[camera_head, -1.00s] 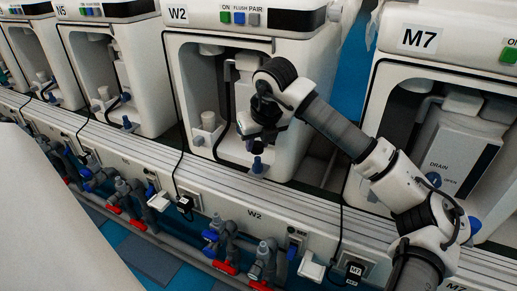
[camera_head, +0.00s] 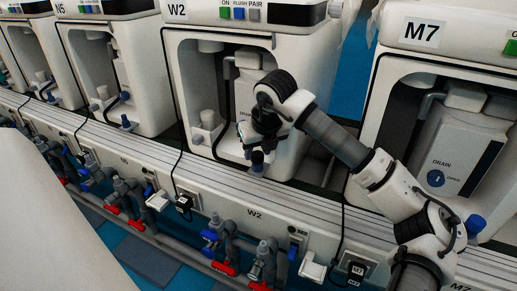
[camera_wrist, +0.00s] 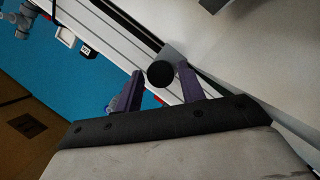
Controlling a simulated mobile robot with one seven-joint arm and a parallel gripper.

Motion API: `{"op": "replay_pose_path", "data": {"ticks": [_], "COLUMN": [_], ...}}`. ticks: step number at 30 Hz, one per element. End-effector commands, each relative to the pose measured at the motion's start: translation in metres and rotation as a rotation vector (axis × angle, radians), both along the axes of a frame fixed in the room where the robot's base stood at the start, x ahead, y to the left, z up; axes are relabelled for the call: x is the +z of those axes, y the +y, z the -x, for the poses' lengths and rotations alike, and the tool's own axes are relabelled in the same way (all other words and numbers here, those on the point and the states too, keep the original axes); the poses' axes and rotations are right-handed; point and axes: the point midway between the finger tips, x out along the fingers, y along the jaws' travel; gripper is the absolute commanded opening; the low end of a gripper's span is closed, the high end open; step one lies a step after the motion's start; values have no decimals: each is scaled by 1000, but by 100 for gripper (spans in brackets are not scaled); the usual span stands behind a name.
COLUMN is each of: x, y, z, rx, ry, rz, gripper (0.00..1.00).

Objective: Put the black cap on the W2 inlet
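The black cap (camera_wrist: 160,74) shows as a round black disc between the purple fingertips of my gripper (camera_wrist: 158,77) in the wrist view. The fingers close in on it from both sides. In the head view my gripper (camera_head: 254,144) is low in front of the W2 unit (camera_head: 312,100). The dark cap (camera_head: 257,157) is at the top of the blue W2 inlet (camera_head: 257,168), on the unit's front ledge. The cap hides the inlet's top, so I cannot tell whether it is seated or just above.
The M7 unit (camera_head: 440,60) stands to the right, with a blue fitting (camera_head: 475,224) at its front. The N5 unit (camera_head: 110,70) stands to the left. Pipes with red and blue valves (camera_head: 225,267) run below the rail (camera_head: 300,200).

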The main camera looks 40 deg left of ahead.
Motion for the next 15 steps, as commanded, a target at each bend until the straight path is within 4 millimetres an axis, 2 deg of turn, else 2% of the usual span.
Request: {"op": "replay_pose_path", "data": {"ticks": [3,11,15], "x": [0,1,12], "y": [0,0,0], "z": [0,0,0], "rx": [0,0,0], "ry": [0,0,0], "rz": [0,-1,-2], "gripper": [51,51,51]}}
